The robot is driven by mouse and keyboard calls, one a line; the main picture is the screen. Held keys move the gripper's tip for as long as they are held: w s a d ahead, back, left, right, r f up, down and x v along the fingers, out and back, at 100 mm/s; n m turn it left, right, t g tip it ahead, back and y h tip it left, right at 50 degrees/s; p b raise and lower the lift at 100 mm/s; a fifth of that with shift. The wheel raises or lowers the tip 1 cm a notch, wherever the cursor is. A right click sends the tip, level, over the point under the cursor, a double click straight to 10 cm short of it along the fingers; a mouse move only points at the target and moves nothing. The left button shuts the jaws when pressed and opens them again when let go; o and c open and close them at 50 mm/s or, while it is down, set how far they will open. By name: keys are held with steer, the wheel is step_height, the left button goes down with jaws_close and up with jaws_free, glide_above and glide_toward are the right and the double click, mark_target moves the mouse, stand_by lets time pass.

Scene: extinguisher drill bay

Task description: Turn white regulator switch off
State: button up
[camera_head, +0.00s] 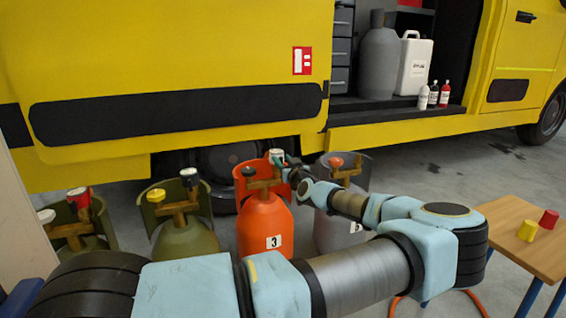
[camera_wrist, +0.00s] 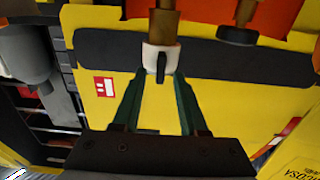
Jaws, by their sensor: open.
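The white regulator switch (camera_head: 277,154) sits on the brass valve of the orange cylinder (camera_head: 265,228) marked 3. In the wrist view the white switch (camera_wrist: 152,57), with a dark bar on its face, is at upper centre. My gripper (camera_wrist: 161,78) is open, with its green fingertips at either side of the switch's near end. I cannot tell whether they touch it. In the head view my gripper (camera_head: 287,162) is small and reaches the switch from the right. A black knob (camera_head: 248,171) is on the same valve, left of the white switch.
Olive cylinders (camera_head: 183,240) with coloured knobs stand to the left. A yellow van (camera_head: 180,60) is behind. A wooden table (camera_head: 510,235) with two small cups is at right.

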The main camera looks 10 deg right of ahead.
jaws_close()
stand_by(0.3)
stand_by(0.3)
